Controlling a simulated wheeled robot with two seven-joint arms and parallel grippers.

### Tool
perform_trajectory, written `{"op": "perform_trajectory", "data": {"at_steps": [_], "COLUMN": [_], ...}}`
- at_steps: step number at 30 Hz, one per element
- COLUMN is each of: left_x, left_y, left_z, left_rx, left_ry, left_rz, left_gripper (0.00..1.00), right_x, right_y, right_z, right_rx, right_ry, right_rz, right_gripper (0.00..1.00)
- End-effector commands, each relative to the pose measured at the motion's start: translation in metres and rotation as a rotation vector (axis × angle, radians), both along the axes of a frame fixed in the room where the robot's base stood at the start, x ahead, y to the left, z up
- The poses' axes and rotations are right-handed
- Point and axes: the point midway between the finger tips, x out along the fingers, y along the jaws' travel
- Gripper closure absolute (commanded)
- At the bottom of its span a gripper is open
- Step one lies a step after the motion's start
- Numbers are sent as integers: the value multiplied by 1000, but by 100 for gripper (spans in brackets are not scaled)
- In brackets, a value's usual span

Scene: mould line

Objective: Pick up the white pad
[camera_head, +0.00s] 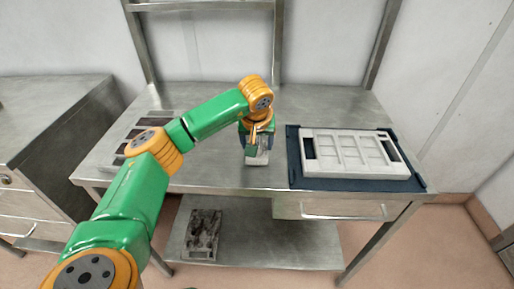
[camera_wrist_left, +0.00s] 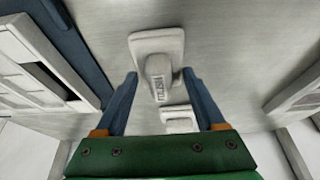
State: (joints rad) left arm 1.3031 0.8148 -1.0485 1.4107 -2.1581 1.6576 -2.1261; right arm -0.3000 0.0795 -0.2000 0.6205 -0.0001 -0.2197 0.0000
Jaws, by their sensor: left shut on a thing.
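The white pad (camera_wrist_left: 157,42) shows in the wrist view as a pale plate with a raised grip bearing dark lettering. It lies between the blue fingers of my left gripper (camera_wrist_left: 160,75), which is shut on it. A second pale part (camera_wrist_left: 180,118) shows closer to the palm; I cannot tell whether it belongs to the pad. In the head view the pad (camera_head: 257,159) shows below my left gripper (camera_head: 257,148), near the front middle of the steel table (camera_head: 225,177). Whether it touches the tabletop is unclear. My right gripper is not in view.
A white compartmented frame (camera_head: 355,171) lies on a dark blue tray (camera_head: 295,165) at the right of the table. A tray with dark slots (camera_head: 105,158) lies at the left, partly behind my arm. A dark rough block (camera_head: 203,230) sits on the lower shelf.

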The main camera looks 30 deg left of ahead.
Motion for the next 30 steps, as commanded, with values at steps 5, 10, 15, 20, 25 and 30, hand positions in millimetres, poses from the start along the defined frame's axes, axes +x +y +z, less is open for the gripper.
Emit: {"op": "perform_trajectory", "data": {"at_steps": [5,10,15,20,25,30], "left_x": [1,-13,-51,-97,-125,-134], "left_y": [0,-4,-16,-30,-40,-43], "left_z": [10,46,95,120,130,130], "left_rx": [0,0,5,5,2,0], "left_ry": [-3,-7,-10,-7,-3,0], "left_rz": [-1,-2,-4,-2,0,1], "left_gripper": [85,85,85,85,85,85], "right_x": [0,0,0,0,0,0], "right_y": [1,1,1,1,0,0], "right_z": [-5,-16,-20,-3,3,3], "right_rx": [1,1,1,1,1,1], "right_ry": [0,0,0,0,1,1], "right_rz": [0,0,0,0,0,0], "right_gripper": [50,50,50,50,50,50]}}
